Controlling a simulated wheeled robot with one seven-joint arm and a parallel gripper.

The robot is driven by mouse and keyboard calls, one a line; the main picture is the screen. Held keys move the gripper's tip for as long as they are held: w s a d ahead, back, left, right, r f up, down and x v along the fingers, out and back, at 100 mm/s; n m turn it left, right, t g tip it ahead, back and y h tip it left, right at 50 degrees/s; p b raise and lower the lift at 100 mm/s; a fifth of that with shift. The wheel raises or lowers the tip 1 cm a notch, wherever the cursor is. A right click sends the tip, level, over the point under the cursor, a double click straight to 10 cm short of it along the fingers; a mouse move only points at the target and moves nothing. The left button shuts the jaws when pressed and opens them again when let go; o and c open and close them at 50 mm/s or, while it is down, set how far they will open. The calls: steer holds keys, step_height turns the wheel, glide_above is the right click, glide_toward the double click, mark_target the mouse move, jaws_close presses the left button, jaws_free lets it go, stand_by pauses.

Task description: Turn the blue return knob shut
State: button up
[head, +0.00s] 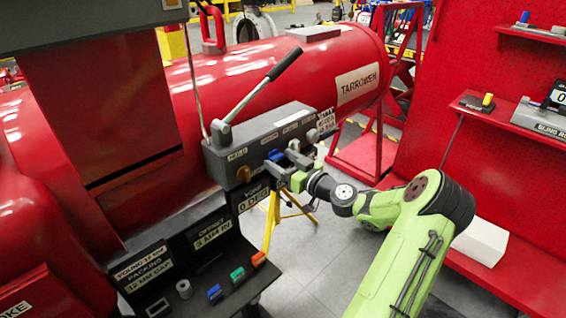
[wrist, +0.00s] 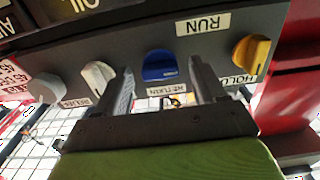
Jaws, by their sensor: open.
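The blue return knob (wrist: 160,66) sits on the front of the grey valve box, above a label that reads upside down as RETURN in the wrist view. It also shows in the head view (head: 275,155), just beyond my gripper. My gripper (wrist: 160,78) is open, with one finger on each side of the blue knob in the picture. I cannot tell whether the fingers touch it. In the head view my gripper (head: 285,165) is at the front of the valve box (head: 262,140).
A white knob (wrist: 98,76) and a yellow knob (wrist: 252,52) flank the blue one. A long lever (head: 255,85) rises from the box. A red tank (head: 300,65) lies behind. A tray with small coloured parts (head: 237,274) is below left. Red shelves (head: 520,122) stand right.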

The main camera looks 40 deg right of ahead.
steer(key=c, duration=1.1)
steer(key=shift+o, duration=0.2)
steer(key=shift+m, duration=0.4)
steer(key=m+p, duration=0.1)
steer(key=m, duration=0.2)
steer(key=shift+m, duration=0.4)
steer(key=m+p, duration=0.2)
steer(key=m, duration=0.2)
steer(key=shift+r, duration=0.1)
steer(key=m+p, duration=0.2)
steer(key=m, duration=0.3)
steer(key=shift+p, duration=0.4)
steer(key=shift+m+p, duration=1.15)
steer(key=shift+m, duration=0.75)
